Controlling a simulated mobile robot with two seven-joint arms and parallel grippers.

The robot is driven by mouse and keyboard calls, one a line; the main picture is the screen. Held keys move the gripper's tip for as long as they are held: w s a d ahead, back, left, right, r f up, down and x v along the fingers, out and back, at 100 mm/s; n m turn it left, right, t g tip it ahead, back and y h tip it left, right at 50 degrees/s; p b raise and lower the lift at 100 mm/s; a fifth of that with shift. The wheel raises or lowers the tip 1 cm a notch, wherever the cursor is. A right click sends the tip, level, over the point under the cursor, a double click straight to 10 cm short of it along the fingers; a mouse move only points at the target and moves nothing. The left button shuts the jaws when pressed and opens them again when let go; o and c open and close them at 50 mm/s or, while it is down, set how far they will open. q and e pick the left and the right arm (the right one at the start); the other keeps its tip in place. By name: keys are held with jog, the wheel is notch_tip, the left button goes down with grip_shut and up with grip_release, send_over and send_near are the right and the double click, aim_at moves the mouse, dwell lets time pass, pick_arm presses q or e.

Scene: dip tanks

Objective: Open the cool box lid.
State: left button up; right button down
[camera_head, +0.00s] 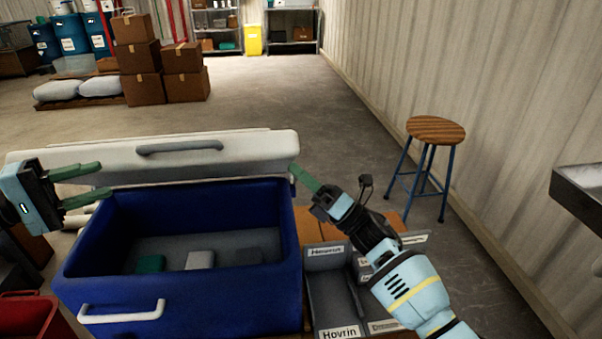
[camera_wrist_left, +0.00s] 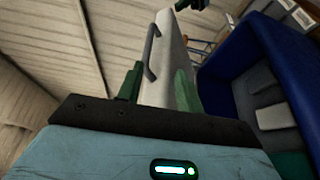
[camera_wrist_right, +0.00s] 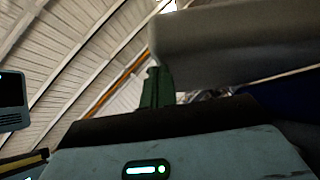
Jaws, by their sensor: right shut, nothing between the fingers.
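The blue cool box (camera_head: 215,298) stands in front of me with its inside showing. Its white lid (camera_head: 255,146) is raised along the far edge, with a grey handle (camera_head: 180,147). The lid and handle also show in the left wrist view (camera_wrist_left: 173,60). My left gripper (camera_head: 104,179) is open and empty at the left end of the lid; I cannot tell whether it touches. My right gripper (camera_head: 294,169) is shut and empty at the lid's right end, close to it. In the right wrist view the lid (camera_wrist_right: 235,45) fills the upper right.
Green (camera_head: 150,263), pale (camera_head: 200,260) and dark blocks lie inside the box. A grey labelled tray (camera_head: 322,290) stands right of it on a wooden surface. A red container (camera_head: 25,315) is at lower left.

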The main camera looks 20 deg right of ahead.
pick_arm(q)
jog(key=s+d+f+n+t+y, duration=0.1)
jog(key=s+f+y, duration=0.1)
jog(key=f, duration=0.8)
jog(key=s+d+f+n+t+y, duration=0.1)
jog(key=s+d+f+y, duration=0.1)
jog(key=f, duration=0.9)
jog(key=s+f+y, duration=0.2)
jog(key=s+f, duration=0.4)
jog(key=f, duration=0.4)
jog(key=s+f+y, duration=0.3)
jog(key=s+f, duration=0.4)
jog(key=f, duration=0.2)
jog(key=s+a+f+m+t+y, duration=0.1)
jog(key=s+f+y, duration=0.1)
jog(key=s+f, duration=0.5)
jog(key=s+a+f+m+y, duration=0.1)
jog(key=s+f, duration=0.1)
jog(key=s, duration=0.8)
jog(key=s+a+r+m+y, duration=0.1)
jog(key=s+m, duration=0.1)
jog(key=s, duration=0.7)
jog(key=s+a+r+m+y, duration=0.1)
jog(key=s+m+y, duration=0.1)
jog(key=s, duration=0.7)
jog(key=shift+s+r+m, duration=0.15)
jog(key=shift+r+m, duration=0.1)
jog(key=shift+m, duration=0.05)
